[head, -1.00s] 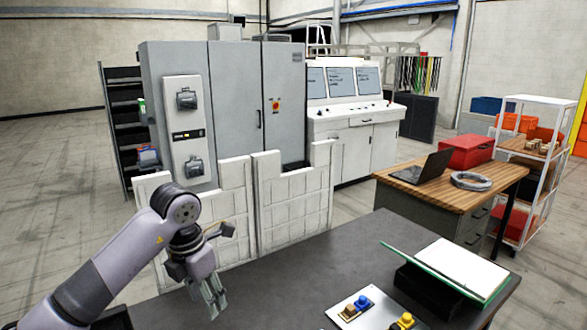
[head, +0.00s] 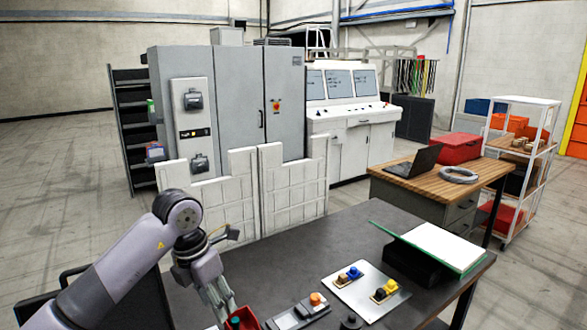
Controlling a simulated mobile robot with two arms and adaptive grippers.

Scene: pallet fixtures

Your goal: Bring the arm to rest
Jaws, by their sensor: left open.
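My left arm comes in from the left in the head view, bent at a large joint above the dark table (head: 285,262). Its gripper (head: 226,308) points down over the table's near left part and is open. I see nothing held between the fingers. My right gripper is not in view.
A grey device with an orange knob (head: 299,311) and a plate (head: 366,290) with blue and yellow parts lie on the table. A green-edged tilted board (head: 440,246) stands at the right. White panels (head: 290,187) rise behind the table. The table's middle is clear.

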